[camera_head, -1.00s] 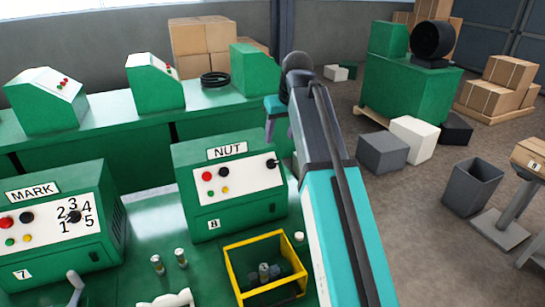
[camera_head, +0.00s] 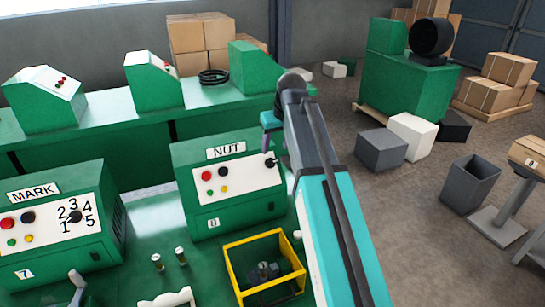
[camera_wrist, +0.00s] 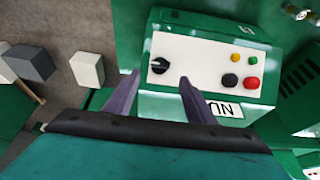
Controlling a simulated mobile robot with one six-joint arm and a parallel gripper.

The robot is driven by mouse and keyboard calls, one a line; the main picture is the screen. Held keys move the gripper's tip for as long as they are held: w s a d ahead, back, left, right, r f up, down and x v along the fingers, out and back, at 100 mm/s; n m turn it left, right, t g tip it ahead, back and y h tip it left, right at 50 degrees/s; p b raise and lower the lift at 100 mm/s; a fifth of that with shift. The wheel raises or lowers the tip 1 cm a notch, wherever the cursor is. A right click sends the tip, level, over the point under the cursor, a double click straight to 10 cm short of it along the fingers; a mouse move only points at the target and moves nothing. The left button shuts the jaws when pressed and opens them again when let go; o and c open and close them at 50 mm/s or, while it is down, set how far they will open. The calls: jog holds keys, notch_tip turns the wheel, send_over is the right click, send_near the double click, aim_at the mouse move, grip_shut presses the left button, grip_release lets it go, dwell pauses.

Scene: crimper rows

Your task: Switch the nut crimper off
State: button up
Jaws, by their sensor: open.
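The nut crimper (camera_head: 228,221) is a green box labelled NUT, with a white panel. It also shows in the wrist view (camera_wrist: 276,73), turned about. Its panel carries a red button (camera_head: 206,176), a black button (camera_head: 225,171), small green and yellow buttons, and a black rotary knob (camera_head: 270,163) at the right end. In the wrist view the knob (camera_wrist: 160,65) lies at the panel's left end, ahead of the fingers. My gripper (camera_wrist: 158,80) is open and empty, its two purple fingers apart, with the knob just beyond the gap between their tips. In the head view the arm partly hides the gripper.
The MARK machine (camera_head: 55,228) stands to the left. A yellow-rimmed bin (camera_head: 236,282) with parts sits in front of the nut crimper, with small metal pieces (camera_head: 158,262) left of it. Green machines line the bench behind. Boxes and crates stand on the floor to the right.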

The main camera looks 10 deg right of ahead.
aim_at(272, 160)
jog(key=shift+p+x, duration=1)
jog(key=shift+x, duration=3)
jog(key=shift+c, duration=0.3)
jog(key=c, duration=1)
